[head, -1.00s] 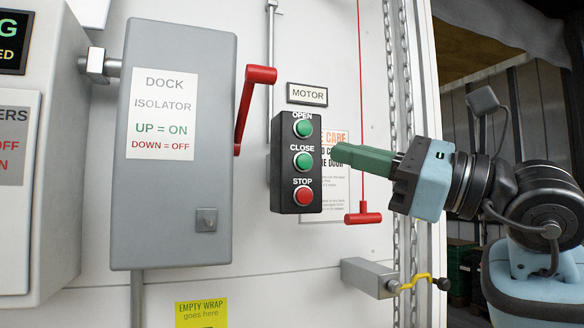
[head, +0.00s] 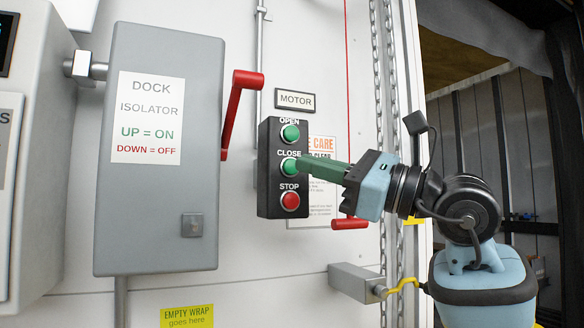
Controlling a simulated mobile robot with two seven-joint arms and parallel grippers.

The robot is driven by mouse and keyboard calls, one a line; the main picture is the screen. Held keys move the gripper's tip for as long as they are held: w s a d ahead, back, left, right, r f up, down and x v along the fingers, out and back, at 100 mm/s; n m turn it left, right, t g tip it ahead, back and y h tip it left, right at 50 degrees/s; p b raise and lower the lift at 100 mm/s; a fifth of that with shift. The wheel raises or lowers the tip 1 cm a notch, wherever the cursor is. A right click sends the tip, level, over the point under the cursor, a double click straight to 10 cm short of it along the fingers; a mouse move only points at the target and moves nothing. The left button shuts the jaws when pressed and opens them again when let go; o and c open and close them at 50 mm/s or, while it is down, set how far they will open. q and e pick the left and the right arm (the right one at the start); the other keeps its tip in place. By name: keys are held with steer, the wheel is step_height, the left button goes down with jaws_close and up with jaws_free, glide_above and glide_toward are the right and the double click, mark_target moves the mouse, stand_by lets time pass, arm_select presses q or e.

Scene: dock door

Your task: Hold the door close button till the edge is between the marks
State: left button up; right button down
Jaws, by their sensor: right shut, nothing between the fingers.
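The black motor control box (head: 270,185) is on the white wall, with a green OPEN button (head: 290,134), a green CLOSE button (head: 287,164) and a red STOP button (head: 290,201). My right gripper (head: 300,164) is shut and empty. Its fingertips are at the right side of the CLOSE button and look to be at or very near it; I cannot tell whether the button is pressed in. The door edge and the marks are not recognisable in this view. My left gripper is not in view.
A grey dock isolator box (head: 165,215) with a raised red lever (head: 237,110) stands left of the control box. A red pull handle (head: 349,223) on a cord hangs behind my right gripper. A grey bracket (head: 352,283) juts out below, and chains (head: 383,70) run vertically.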

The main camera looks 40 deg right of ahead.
mark_target(291, 167)
steer(key=shift+w+d, duration=0.15)
steer(key=shift+w, duration=0.45)
steer(key=shift+w+d, duration=0.15)
steer(key=shift+w, duration=0.4)
steer(key=shift+p, duration=0.35)
stand_by(0.9)
steer(key=shift+w+d, duration=0.1)
steer(key=shift+w, duration=0.3)
